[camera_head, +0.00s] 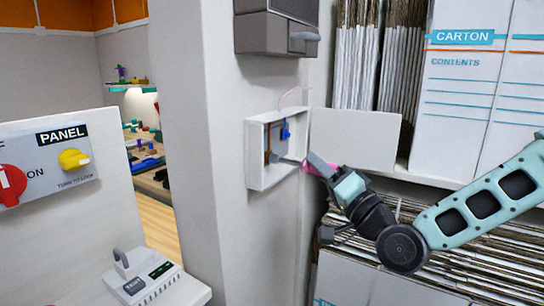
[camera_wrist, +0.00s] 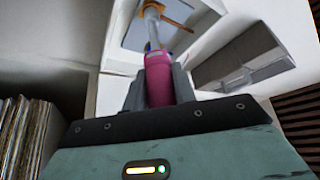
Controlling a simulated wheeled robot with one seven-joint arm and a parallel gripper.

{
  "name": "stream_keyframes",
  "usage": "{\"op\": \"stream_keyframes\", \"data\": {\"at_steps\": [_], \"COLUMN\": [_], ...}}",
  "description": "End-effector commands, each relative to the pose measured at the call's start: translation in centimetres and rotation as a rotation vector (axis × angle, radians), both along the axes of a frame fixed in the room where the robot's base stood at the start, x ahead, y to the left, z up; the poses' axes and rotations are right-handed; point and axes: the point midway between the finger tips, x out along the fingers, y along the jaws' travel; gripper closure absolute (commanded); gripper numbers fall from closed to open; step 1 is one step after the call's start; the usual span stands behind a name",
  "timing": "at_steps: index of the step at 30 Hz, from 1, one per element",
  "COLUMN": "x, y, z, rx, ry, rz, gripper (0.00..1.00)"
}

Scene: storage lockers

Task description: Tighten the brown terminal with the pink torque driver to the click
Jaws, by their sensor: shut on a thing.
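The pink torque driver (camera_head: 318,166) is in my gripper (camera_head: 334,174), at the right side of the open white wall box (camera_head: 259,180). Its grey shaft points left into the box, towards the brown terminal (camera_head: 267,156). Whether the tip touches the terminal I cannot tell. A blue terminal (camera_head: 285,132) sits higher and to the right inside the box. In the wrist view, the pink handle (camera_wrist: 159,82) lies between the two fingers of my gripper (camera_wrist: 159,92), shut on it. The shaft (camera_wrist: 152,28) runs up to the box, where an orange-brown wire (camera_wrist: 176,22) shows.
The box's open door (camera_head: 358,140) stands out to the right, just above my gripper. A dark grey unit (camera_head: 272,35) hangs above the box. Shelves with cartons (camera_head: 470,90) and papers lie right and behind. A panel with knobs (camera_head: 45,165) is at the left.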

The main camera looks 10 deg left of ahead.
Motion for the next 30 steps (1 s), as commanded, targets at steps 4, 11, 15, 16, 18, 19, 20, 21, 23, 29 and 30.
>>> {"op": "stream_keyframes", "data": {"at_steps": [4, 11, 15, 16, 18, 19, 20, 21, 23, 29, 30], "x": [-0.03, -0.08, -0.04, -0.04, -0.03, -0.03, -0.03, -0.03, -0.03, -0.03, -0.03], "y": [0.02, 0.03, 0.01, 0.01, -0.01, -0.01, 0.00, 0.00, -0.01, 0.00, 0.01], "z": [0.71, 0.66, 0.54, 0.47, 0.31, 0.25, 0.21, 0.16, 0.14, 0.36, 0.50], "rx": [0.040, 0.094, 0.121, 0.124, 0.130, 0.132, 0.132, 0.132, 0.132, 0.139, 0.144], "ry": [0.104, 0.257, 0.329, 0.338, 0.354, 0.357, 0.358, 0.359, 0.358, 0.375, 0.391], "rz": [0.000, 0.002, 0.001, 0.001, 0.000, 0.000, 0.000, 0.000, 0.000, 0.000, 0.001], "gripper": [1.00, 1.00, 1.00, 1.00, 1.00, 1.00, 1.00, 1.00, 1.00, 1.00, 1.00]}}
